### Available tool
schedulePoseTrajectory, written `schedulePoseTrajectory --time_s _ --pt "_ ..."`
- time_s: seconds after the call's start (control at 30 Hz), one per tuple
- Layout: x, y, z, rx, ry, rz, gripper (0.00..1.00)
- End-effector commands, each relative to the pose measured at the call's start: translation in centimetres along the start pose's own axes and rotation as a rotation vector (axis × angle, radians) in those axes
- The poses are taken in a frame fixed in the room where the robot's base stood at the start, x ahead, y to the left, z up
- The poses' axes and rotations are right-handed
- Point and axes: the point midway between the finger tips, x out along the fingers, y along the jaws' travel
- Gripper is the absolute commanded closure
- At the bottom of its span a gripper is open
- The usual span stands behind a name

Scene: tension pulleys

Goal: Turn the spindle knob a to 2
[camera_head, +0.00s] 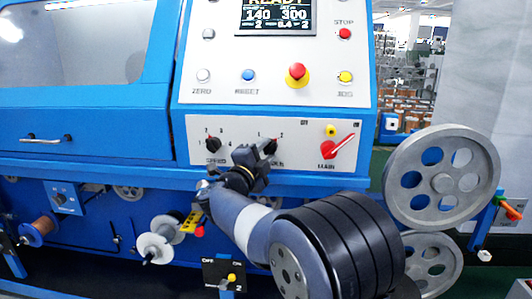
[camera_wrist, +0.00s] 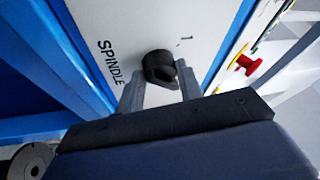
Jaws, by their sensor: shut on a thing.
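The black spindle knob (camera_wrist: 160,67) sits on the white panel in the wrist view, near the word SPINDLE and the mark 1. My gripper (camera_wrist: 160,82) has one grey finger on each side of the knob and is shut on it. The mark 2 does not show in the wrist view. I cannot tell which mark the knob points to.
The speed knob (camera_head: 213,144) is left of my gripper. The red main switch (camera_head: 338,147) is to the right, with a small yellow button above it. A large grey pulley (camera_head: 443,180) stands at the right. A display and several buttons are above.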

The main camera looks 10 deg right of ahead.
Motion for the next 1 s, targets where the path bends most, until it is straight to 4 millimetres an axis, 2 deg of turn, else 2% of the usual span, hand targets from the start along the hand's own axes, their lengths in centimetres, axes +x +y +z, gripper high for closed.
schedulePoseTrajectory --time_s 0.3,0.8,0.83,1.0 --pt "0.05 -0.29 -0.01 0.095 0.007 0.037 0.88" --pt "0.06 -0.28 -0.03 0.110 0.008 0.043 0.88" --pt "0.06 -0.28 -0.03 0.110 0.009 0.043 0.63" --pt "0.04 -0.22 -0.02 0.109 0.009 0.044 0.49"
